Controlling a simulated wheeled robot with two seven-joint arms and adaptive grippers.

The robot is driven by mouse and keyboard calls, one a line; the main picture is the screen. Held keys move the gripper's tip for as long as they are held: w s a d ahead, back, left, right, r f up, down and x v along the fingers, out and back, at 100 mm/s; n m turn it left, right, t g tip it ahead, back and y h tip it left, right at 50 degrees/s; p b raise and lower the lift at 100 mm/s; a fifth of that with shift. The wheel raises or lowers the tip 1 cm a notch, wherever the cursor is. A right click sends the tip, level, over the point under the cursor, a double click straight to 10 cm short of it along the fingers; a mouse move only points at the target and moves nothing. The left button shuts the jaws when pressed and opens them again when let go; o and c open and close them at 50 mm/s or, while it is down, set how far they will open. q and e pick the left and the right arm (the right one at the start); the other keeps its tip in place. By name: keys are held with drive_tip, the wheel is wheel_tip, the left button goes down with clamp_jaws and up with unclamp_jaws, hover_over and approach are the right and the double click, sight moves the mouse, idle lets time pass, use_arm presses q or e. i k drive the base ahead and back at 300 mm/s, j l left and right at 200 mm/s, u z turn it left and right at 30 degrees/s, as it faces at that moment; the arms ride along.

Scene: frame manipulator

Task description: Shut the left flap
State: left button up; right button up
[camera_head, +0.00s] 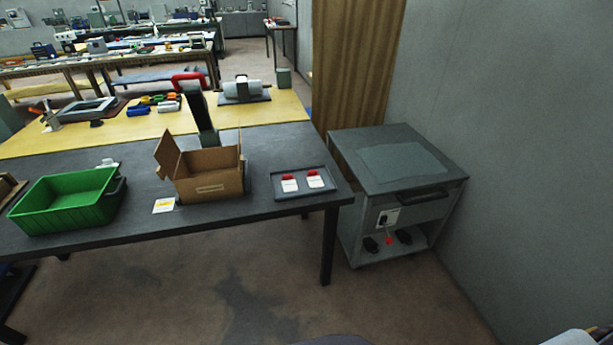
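A brown cardboard box (212,187) stands on the dark table, near its front edge. Its left flap (167,152) is open and sticks up and out at the left side of the box. The top of the box looks open, and I see part of its inner wall. A narrow upright piece shows at its right edge; I cannot tell whether it is another flap. Neither of my grippers is in view, and nothing touches the box from my side.
A green bin (66,222) stands left of the box, with a white-and-yellow card (164,205) between them. A dark tray (277,194) with two red-and-white items lies to the right. A dark upright post (202,118) stands behind the box. A grey cabinet (350,219) stands right of the table.

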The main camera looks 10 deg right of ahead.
sight(167, 153)
drive_tip(key=i+l, duration=0.8)
drive_tip(key=l, duration=0.15)
